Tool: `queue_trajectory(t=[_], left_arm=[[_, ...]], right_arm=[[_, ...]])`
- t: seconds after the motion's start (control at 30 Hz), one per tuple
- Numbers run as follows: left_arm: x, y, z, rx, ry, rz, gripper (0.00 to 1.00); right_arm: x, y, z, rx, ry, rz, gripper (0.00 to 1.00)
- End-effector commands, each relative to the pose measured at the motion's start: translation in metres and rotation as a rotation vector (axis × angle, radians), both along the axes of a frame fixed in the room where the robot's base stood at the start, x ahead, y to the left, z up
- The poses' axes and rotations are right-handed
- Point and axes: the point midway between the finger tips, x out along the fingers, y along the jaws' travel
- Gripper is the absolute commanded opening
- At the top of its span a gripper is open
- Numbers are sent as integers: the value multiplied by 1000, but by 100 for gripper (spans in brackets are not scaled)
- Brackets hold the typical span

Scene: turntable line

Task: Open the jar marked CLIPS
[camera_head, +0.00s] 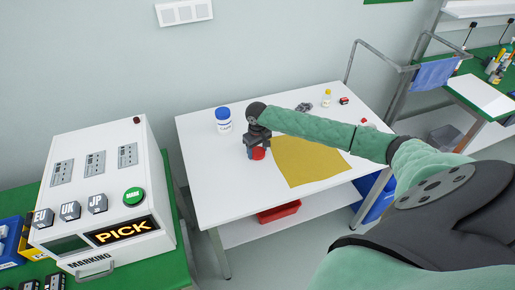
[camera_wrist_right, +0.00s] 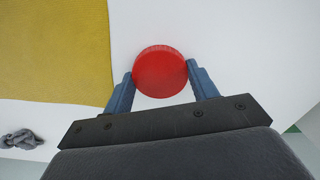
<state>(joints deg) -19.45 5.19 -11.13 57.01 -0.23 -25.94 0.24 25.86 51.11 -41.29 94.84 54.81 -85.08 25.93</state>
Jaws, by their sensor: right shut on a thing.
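My right gripper (camera_head: 258,147) reaches down to the white table, and its fingers are closed on a round red lid (camera_wrist_right: 160,71). In the right wrist view the two blue fingers (camera_wrist_right: 160,88) press on opposite sides of the lid, seen from above. In the head view the red piece (camera_head: 258,154) shows just under the gripper; what is beneath it is mostly hidden. A white jar with a blue lid (camera_head: 224,120) stands upright to the left of the gripper, apart from it. I cannot read a CLIPS mark on either. My left gripper is not in view.
A yellow cloth (camera_head: 308,162) lies right of the gripper. A grey crumpled cloth (camera_head: 304,107), a small yellow-capped bottle (camera_head: 327,98) and a small red-and-black item (camera_head: 344,101) are farther back on the table (camera_head: 212,185).

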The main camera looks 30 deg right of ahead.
Motion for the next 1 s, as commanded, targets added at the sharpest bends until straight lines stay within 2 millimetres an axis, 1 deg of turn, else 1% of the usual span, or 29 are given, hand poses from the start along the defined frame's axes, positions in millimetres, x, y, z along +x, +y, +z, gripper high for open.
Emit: queue_trajectory(t=[0.33, 0.37, 0.4, 0.43, 0.47, 0.8, 0.87, 0.97, 1.0], left_arm=[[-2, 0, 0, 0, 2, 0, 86], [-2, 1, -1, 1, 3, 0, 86], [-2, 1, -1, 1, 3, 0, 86], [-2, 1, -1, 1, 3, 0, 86], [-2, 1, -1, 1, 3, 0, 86], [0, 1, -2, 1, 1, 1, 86], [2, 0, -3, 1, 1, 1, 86], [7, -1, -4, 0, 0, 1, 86], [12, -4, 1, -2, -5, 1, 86]], right_arm=[[0, 0, -3, 0, 0, 0, 31], [0, 0, -3, -1, 0, 0, 64], [0, 0, -3, -1, 0, 0, 72], [0, 0, -3, -1, 0, 0, 78], [0, 0, -3, -1, 0, 0, 80], [0, 0, 0, 0, -1, 0, 80], [0, 0, 4, 0, -2, 0, 80], [1, -1, 15, -1, -2, 1, 80], [1, -1, 22, -1, -4, 1, 80]])
